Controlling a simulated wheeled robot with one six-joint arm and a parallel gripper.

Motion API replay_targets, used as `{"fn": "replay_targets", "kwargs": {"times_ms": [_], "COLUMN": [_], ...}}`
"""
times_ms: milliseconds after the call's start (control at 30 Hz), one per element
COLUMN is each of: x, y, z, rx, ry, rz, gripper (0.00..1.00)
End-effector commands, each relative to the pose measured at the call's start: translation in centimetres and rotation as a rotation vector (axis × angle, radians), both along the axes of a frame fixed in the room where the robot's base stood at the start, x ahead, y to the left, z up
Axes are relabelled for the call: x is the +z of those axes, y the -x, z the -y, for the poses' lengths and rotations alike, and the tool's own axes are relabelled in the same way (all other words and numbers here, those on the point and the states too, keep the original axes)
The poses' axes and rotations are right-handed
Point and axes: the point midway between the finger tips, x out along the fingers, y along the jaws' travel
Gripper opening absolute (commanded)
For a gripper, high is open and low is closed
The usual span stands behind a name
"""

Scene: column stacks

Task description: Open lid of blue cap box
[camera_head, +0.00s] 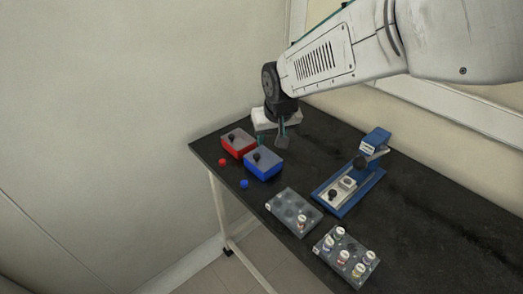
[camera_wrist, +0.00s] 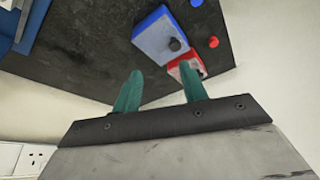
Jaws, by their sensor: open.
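The lid lies on the box. In the wrist view the blue box (camera_wrist: 160,36) is at the top centre, beyond the fingertips, with its knob visible. My gripper (camera_head: 272,141) is above the table, just behind the blue box. Its two green fingers (camera_wrist: 160,85) are apart, with nothing between them.
A red box (camera_head: 238,150) with a similar knobbed lid stands left of the blue box. A red cap (camera_head: 222,162) and a blue cap (camera_head: 244,184) lie in front. Two grey racks (camera_head: 284,201) and a blue device (camera_head: 331,206) stand to the right.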

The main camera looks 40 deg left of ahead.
Motion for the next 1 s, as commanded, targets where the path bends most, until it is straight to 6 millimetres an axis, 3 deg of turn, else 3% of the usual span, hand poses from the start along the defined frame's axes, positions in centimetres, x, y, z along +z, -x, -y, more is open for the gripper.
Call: {"fn": "replay_targets", "kwargs": {"times_ms": [33, 167, 633, 1000], "x": [-0.8, -1.7, -7.7, -8.8], "y": [0.7, 1.5, 0.2, 0.0], "z": [-1.2, -2.6, -4.7, -5.1], "rx": [0.016, 0.034, 0.034, 0.034], "ry": [-0.002, -0.009, -0.008, -0.01], "rz": [0.002, 0.004, 0.004, 0.005], "gripper": [0.43, 0.43, 0.43, 0.43]}}
